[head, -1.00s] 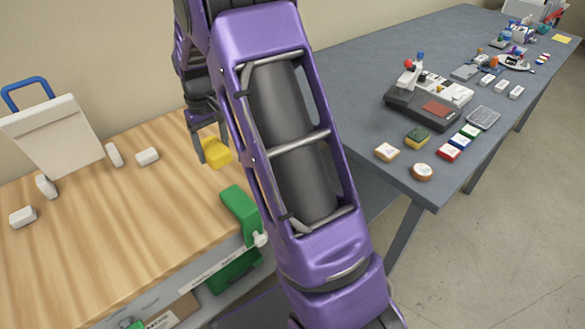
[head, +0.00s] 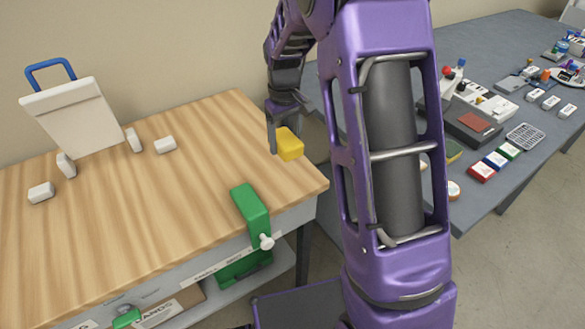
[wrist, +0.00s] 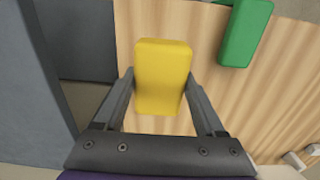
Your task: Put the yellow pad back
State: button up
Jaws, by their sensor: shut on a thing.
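The yellow pad (head: 290,144) is a small block with rounded edges. My gripper (head: 284,130) is shut on it and holds it near the right end of the wooden table. In the wrist view the yellow pad (wrist: 163,77) sits between the two fingers of my gripper (wrist: 160,95), one on each side. Wood shows behind and below it in that view. I cannot tell exactly how high it is above the wood. My purple arm hides part of the grey table in the head view.
A green clamp (head: 250,212) grips the wooden table's (head: 130,235) front edge. Several white blocks (head: 165,145) and a white board with a blue handle (head: 77,118) are at the back left. The grey table (head: 475,45) at right holds a device (head: 472,122) and several coloured blocks (head: 482,172).

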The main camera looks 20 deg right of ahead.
aim_at(285, 138)
notch_tip(285, 138, down, 8)
jog(key=shift+f+b, duration=0.15)
jog(key=shift+b, duration=0.2)
jog(key=shift+f, duration=0.1)
jog(key=o, duration=1.3)
notch_tip(285, 138, up, 12)
jog(key=shift+r+p, duration=0.15)
jog(key=shift+p, duration=0.5)
